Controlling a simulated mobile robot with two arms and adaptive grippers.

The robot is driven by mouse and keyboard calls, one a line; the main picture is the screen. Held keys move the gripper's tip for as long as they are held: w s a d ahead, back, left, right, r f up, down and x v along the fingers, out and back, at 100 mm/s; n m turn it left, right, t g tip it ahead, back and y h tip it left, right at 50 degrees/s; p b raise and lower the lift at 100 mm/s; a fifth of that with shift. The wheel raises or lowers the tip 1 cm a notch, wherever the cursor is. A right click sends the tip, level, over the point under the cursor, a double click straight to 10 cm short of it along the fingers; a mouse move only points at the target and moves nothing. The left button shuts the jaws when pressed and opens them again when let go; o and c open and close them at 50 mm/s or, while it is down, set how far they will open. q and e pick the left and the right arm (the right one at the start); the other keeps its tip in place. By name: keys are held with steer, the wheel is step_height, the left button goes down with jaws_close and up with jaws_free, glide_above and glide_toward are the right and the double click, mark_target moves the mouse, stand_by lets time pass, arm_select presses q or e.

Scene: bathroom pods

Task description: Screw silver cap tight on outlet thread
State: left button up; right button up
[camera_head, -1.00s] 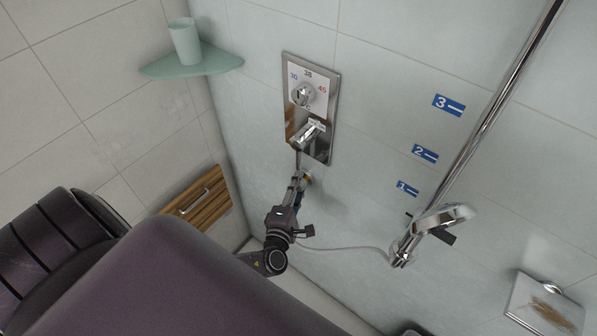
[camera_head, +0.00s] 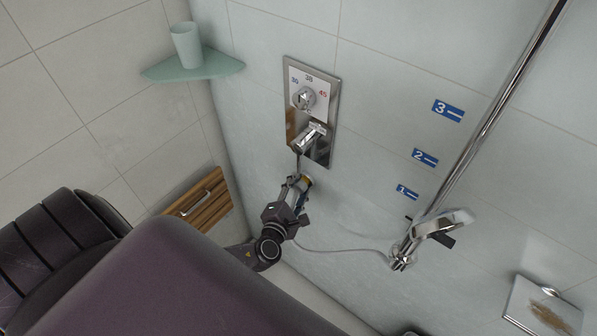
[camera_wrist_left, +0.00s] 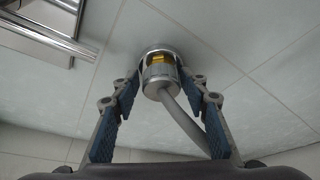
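The silver cap (camera_wrist_left: 158,82) sits at the end of a grey hose (camera_wrist_left: 185,122) in the left wrist view. Brass outlet thread (camera_wrist_left: 159,59) shows just above it, between the cap and a round silver wall fitting. My left gripper (camera_wrist_left: 162,82) is open, its blue-padded fingers on both sides of the cap with a small gap on each side. In the head view my left gripper (camera_head: 298,186) is at the wall below the shower mixer and mostly hides the cap. The brass shows there as a small yellow spot. My right gripper is not in view.
The mixer panel (camera_head: 325,85) with its lever is just above the gripper. A hand shower (camera_head: 440,222) on a rail (camera_head: 490,120) is to the right, its hose running to the gripper. A wooden folding seat (camera_head: 205,203) and a shelf with a cup (camera_head: 187,45) are left.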

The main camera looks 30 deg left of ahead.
arm_select(q)
steer(key=n+h, duration=0.1)
steer(key=n, duration=0.1)
steer(key=n+g+h, duration=0.1)
steer(key=n, duration=0.1)
steer(key=shift+d+r+h, duration=0.1)
steer(key=shift+h, duration=0.2)
steer(key=shift+n+h, duration=0.4)
steer(key=shift+n, duration=0.2)
steer(key=shift+f+n+g+h+b, duration=0.2)
steer(key=shift+n+g+h+b, duration=0.1)
steer(key=shift+n+b, duration=0.25)
steer(key=shift+f+n+h+b, duration=0.15)
steer(key=shift+n+h+b, duration=0.55)
steer(key=shift+n+b, duration=0.3)
steer(key=shift+n+h, duration=0.25)
steer(key=shift+h, duration=0.05)
steer(key=shift+r, duration=0.25)
steer(key=c, duration=1)
steer(key=o, duration=1.4)
steer(key=shift+s, duration=0.1)
